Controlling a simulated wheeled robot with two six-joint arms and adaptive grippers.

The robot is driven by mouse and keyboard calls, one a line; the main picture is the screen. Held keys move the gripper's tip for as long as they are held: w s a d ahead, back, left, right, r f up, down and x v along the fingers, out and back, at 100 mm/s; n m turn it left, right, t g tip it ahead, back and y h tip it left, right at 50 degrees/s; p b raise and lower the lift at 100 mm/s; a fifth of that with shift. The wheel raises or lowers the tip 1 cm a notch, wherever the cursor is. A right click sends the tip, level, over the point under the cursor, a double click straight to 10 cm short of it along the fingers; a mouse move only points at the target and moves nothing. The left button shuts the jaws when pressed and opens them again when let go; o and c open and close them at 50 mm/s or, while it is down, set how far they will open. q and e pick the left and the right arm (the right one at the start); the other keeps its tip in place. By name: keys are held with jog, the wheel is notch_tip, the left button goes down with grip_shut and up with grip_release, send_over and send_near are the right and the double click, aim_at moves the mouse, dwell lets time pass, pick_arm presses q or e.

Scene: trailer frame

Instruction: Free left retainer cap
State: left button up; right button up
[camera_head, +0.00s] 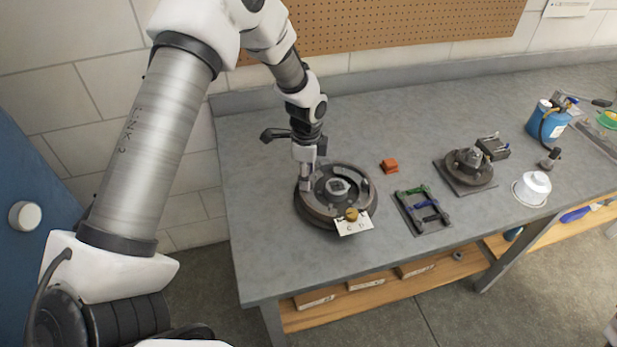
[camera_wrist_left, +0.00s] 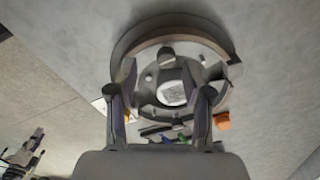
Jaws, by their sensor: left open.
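A round drum-brake assembly (camera_head: 367,216) lies on the grey bench, with a square-looking hub (camera_head: 338,187) in its middle. My left gripper (camera_head: 307,178) points down over its left side and hides part of it. In the left wrist view the gripper (camera_wrist_left: 168,88) is open, its fingers apart over the assembly (camera_wrist_left: 185,22). A small round dark cap (camera_wrist_left: 166,54) shows a little beyond the fingertips, roughly between them; I cannot tell if it is the left retainer cap. I see nothing held. My right gripper is not in view.
A white tag (camera_head: 355,227) and a brass knob (camera_head: 351,214) are at the assembly's front edge. To the right are an orange block (camera_head: 390,166), a rack of coloured tools (camera_head: 424,208), a second hub on a plate (camera_head: 468,168) and a white container (camera_head: 534,187).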

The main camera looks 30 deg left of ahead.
pick_arm(q)
jog(key=f, duration=0.1)
jog(key=w+f, duration=0.1)
jog(key=f, duration=0.1)
jog(key=shift+w+f, duration=0.2)
jog(key=shift+f, duration=0.1)
jog(key=shift+s+r, duration=0.2)
jog(key=shift+s, duration=0.15)
jog(key=shift+s+r, duration=0.1)
jog(key=c, duration=0.6)
grip_shut()
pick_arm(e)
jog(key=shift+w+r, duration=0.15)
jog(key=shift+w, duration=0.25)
